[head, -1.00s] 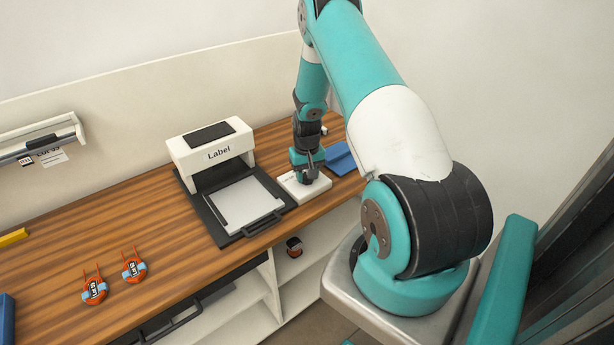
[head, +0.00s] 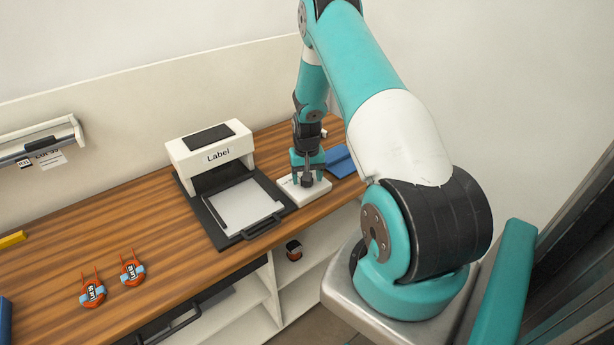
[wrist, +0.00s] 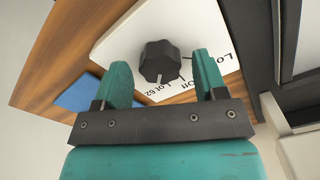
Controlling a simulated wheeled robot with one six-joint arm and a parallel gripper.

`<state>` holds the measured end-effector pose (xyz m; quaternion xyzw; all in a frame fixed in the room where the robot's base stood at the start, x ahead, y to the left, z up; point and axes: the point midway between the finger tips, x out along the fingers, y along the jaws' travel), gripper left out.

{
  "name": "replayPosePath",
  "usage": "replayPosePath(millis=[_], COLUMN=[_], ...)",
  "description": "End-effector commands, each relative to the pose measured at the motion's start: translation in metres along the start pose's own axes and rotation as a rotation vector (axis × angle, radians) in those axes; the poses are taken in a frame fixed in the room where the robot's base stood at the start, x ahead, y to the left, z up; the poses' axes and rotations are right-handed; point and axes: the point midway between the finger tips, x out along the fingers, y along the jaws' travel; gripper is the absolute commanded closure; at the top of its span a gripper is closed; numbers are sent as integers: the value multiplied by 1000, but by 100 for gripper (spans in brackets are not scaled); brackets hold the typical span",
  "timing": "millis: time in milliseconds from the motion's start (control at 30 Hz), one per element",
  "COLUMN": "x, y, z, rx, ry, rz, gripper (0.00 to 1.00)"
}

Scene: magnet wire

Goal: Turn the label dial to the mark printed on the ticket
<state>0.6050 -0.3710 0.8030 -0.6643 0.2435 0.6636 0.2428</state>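The label dial is a dark ribbed knob (wrist: 160,62) on a white plate (wrist: 122,42). Printed marks beside it include "Lot 62" and "Off"; another "Lot" mark is partly hidden by a finger. A small pale line on the knob faces the printed side, near "Lot 62". In the head view the plate (head: 287,189) lies right of the label machine. My gripper (wrist: 161,80) is open, with its teal fingers apart on either side of the knob and a visible gap. The ticket (head: 50,160) hangs at the far left; its small print seems to read "Lot 99".
The label machine (head: 210,147) with its tray (head: 243,205) stands left of the plate. A blue object (head: 341,162) lies to the right. Two orange items (head: 92,293) lie at the front left of the wooden counter (head: 130,225). The counter's middle left is clear.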

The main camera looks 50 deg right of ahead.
Motion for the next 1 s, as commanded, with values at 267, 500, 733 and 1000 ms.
replayPosePath(millis=[267,500,733,1000], x=[-2,-37,-97,-154], y=[-1,-1,0,0], z=[0,-1,-1,0], rx=[-2,-2,-1,-1], ry=[0,4,5,3], rz=[-1,-1,-1,-1], gripper=[35,35,35,35])
